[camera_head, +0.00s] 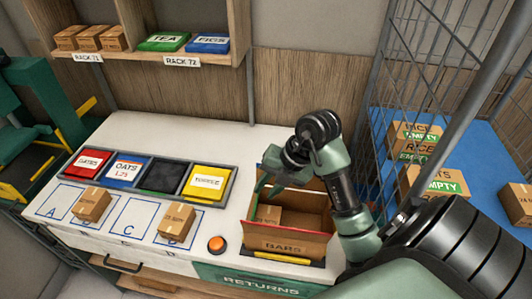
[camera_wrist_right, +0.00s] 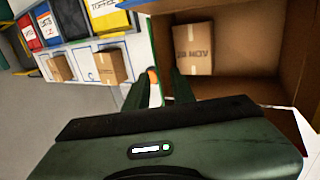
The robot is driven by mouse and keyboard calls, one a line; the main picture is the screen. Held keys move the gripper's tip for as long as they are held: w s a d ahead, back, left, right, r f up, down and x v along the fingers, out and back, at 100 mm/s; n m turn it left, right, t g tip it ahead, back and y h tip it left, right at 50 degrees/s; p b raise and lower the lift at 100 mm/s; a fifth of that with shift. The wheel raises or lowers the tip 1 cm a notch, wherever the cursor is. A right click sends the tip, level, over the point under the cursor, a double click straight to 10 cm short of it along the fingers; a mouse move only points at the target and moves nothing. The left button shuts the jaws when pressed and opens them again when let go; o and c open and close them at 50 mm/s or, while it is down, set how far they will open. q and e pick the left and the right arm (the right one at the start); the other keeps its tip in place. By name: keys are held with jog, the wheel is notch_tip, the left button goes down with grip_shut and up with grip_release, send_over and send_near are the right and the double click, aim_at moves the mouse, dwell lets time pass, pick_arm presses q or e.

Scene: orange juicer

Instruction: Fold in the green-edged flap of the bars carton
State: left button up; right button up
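The bars carton (camera_head: 288,243) stands open at the right end of the white counter, with a small brown box (camera_head: 267,214) inside. That box also shows in the right wrist view (camera_wrist_right: 193,48). A thin flap with a green edge (camera_wrist_right: 155,97) shows at the carton's left side in the right wrist view. My right gripper (camera_head: 264,185) is at the carton's left rim. Its two fingers (camera_wrist_right: 157,84) are apart, with the flap's edge showing between them; I cannot tell whether they touch it. My left gripper is not in view.
An orange button (camera_head: 217,244) sits left of the carton. A wire cage (camera_head: 400,90) with cartons is at the right. The counter behind the tray is clear.

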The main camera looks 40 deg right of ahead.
aim_at(255, 201)
jog(key=x, duration=0.4)
jog(key=p+x, duration=0.1)
jog(key=x, duration=0.1)
jog(key=shift+a, duration=0.4)
jog(key=shift+w+f, duration=0.15)
jog(key=shift+f, duration=0.35)
grip_shut()
dwell(0.5)
